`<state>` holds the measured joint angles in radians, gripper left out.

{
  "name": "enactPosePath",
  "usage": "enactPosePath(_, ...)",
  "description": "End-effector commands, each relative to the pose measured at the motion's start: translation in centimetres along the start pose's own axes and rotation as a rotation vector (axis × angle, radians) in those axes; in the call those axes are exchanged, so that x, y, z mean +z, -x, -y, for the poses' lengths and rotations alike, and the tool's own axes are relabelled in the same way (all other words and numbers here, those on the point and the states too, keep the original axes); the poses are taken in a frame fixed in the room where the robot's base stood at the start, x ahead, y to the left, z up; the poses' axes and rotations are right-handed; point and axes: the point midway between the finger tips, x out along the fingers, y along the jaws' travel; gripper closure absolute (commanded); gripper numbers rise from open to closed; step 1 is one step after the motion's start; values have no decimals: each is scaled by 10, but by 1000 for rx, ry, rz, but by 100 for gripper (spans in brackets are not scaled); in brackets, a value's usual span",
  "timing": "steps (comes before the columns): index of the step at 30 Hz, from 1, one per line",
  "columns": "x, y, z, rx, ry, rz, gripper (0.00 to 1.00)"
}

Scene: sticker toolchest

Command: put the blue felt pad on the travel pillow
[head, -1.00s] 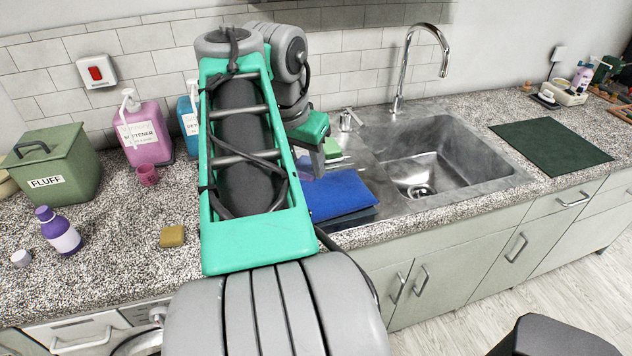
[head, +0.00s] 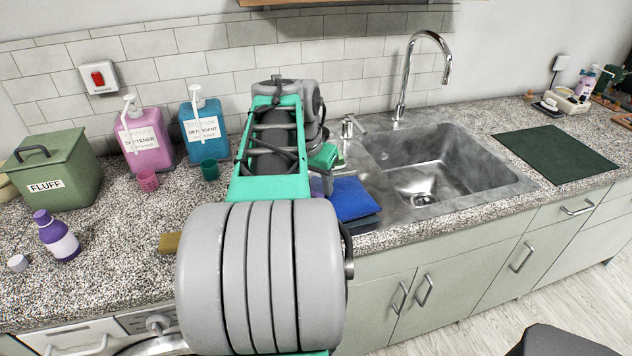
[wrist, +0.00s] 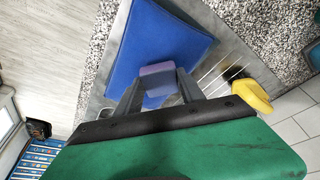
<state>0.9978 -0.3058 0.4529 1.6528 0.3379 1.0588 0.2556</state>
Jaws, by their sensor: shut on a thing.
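The travel pillow is a flat, bright blue cushion (head: 352,199) on the drainboard left of the sink basin. It fills the upper middle of the wrist view (wrist: 150,45). My gripper (wrist: 158,88) is shut on a small purple-blue block, which I take as the blue felt pad (wrist: 157,76). In the wrist view the pad overlaps the pillow's near edge; whether they touch I cannot tell. In the head view my gripper (head: 327,183) is at the pillow's left side, and my arm hides most of the pad.
A dark tray (head: 362,224) shows under the pillow. The sink basin (head: 440,165) and tap (head: 401,90) are to the right. Pink (head: 143,140) and teal (head: 204,130) pump bottles stand at the back left. A yellow object (wrist: 252,96) lies beside my gripper.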

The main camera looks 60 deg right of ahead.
Motion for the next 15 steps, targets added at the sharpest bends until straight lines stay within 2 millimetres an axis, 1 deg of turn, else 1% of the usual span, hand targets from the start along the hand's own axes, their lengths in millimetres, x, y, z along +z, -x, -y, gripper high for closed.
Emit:
enactPosePath(9, 3, -8, 0, 1, 1, 1, 86)
enactPosePath(10, 3, -8, 0, 1, 1, 1, 53)
enactPosePath(15, 2, -7, 0, 1, 1, 1, 39)
